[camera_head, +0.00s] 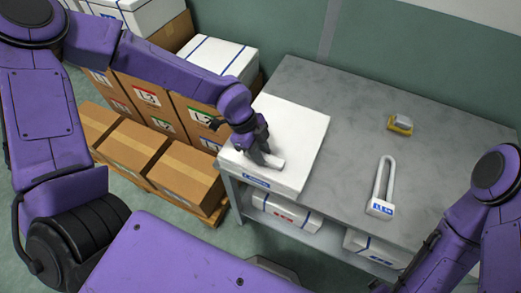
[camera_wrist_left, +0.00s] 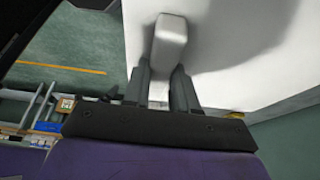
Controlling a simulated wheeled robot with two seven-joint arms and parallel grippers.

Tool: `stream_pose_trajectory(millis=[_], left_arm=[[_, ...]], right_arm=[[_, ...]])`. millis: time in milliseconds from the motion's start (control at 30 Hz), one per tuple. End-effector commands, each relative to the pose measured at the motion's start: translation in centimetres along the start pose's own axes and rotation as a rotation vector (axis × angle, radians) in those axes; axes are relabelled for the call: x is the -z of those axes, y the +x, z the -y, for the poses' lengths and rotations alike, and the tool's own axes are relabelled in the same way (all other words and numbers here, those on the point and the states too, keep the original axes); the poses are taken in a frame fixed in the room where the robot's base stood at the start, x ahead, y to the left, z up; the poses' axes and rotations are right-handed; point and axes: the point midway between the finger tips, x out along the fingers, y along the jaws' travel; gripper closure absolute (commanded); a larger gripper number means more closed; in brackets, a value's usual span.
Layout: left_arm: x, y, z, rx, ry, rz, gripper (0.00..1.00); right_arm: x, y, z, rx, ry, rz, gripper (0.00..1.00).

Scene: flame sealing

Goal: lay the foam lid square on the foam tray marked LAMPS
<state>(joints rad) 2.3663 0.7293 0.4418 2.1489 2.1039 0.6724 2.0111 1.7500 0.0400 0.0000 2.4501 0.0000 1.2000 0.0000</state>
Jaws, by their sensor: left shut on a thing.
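The white foam lid (camera_head: 296,122) is at the left end of the grey table, over the white foam tray (camera_head: 283,184), whose front wall carries a blue label (camera_head: 256,181) too small to read. The lid looks roughly in line with the tray; I cannot tell whether it rests fully or hovers slightly. My left gripper (camera_head: 266,157) is shut on the lid's raised white grip near its front edge. In the left wrist view, the fingers (camera_wrist_left: 161,72) close on this grip (camera_wrist_left: 171,38), above the white lid surface (camera_wrist_left: 225,60). My right gripper is out of view.
A white looped thing with a blue label (camera_head: 381,208) and a yellow-grey item (camera_head: 400,124) lie on the grey table (camera_head: 345,150); its middle is clear. White boxes (camera_head: 285,212) stand on the shelf below. Cardboard cartons (camera_head: 186,180) are stacked on a pallet to the left.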

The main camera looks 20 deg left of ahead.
Motion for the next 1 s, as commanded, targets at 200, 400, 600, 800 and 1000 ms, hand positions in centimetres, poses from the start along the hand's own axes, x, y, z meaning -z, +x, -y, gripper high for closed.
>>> stream_pose_trajectory(millis=[200,400,600,800,1000], left_arm=[[-0.03,0.0,-0.04,-0.001,-0.001,0.001,0.7],[-0.02,0.0,-0.04,-0.001,-0.001,0.001,0.43],[-0.02,0.0,-0.05,-0.002,-0.001,0.001,0.43],[-0.02,0.0,-0.05,-0.001,-0.001,0.001,0.43],[0.34,-0.84,-0.04,-0.001,-0.001,0.0,0.43]], right_arm=[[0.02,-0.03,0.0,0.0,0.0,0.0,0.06],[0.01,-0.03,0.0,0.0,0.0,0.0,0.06],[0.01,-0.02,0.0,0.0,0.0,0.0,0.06],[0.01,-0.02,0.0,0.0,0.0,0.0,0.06],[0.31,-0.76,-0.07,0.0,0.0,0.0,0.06]])
